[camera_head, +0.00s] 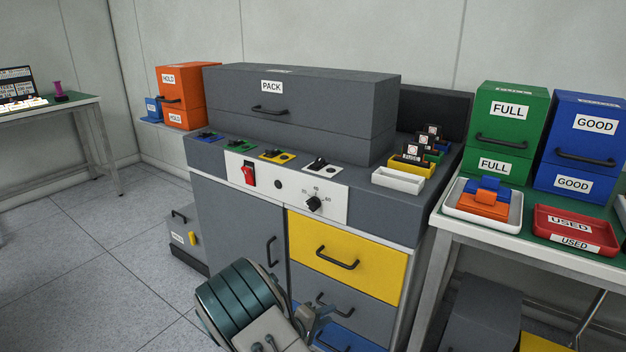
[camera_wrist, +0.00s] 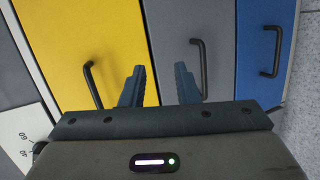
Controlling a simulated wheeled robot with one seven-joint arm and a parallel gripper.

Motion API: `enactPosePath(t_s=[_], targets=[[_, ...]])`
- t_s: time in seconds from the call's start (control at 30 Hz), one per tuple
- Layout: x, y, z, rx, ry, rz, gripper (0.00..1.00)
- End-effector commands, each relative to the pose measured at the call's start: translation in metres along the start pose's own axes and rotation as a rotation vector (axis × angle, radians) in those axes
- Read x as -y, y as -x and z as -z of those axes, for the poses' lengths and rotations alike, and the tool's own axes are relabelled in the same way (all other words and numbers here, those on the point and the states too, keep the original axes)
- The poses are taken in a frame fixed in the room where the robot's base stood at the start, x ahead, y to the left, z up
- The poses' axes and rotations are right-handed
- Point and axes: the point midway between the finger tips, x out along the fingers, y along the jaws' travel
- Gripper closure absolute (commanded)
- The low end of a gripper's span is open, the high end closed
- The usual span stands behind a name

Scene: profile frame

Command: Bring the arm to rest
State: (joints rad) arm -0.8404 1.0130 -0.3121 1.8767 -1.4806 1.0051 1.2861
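My gripper shows at the bottom of the wrist view (camera_wrist: 160,88), its two dark fingers apart with nothing between them. It is open and empty. Its fingers point toward the drawer fronts, a yellow drawer (camera_wrist: 75,40) and a grey drawer (camera_wrist: 190,25), each with a dark handle. In the head view my arm (camera_head: 245,305) is low in front of the cabinet (camera_head: 235,225), near its lower drawers. My fingertips are hard to make out there. I cannot tell how far they are from the drawer fronts.
The cabinet's yellow drawer (camera_head: 348,258) is shut, as is the PACK box (camera_head: 325,105) on top. A table (camera_head: 535,255) at right holds a white tray (camera_head: 455,208) and a red USED tray (camera_head: 575,222). A low grey box (camera_head: 182,240) stands left. The floor (camera_head: 80,260) at left is clear.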

Motion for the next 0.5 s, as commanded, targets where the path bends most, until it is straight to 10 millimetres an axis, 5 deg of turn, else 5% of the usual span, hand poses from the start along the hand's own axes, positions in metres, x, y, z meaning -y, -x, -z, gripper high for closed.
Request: enactPosePath(t_s=[0.03, 0.1, 0.5], targets=[[-0.042, 0.004, -0.013, 0.061, -0.034, 0.034, 0.72], [-0.075, 0.006, -0.033, 0.138, -0.064, 0.085, 0.72], [-0.237, 0.053, -0.141, 0.447, -0.249, 0.431, 0.72]])
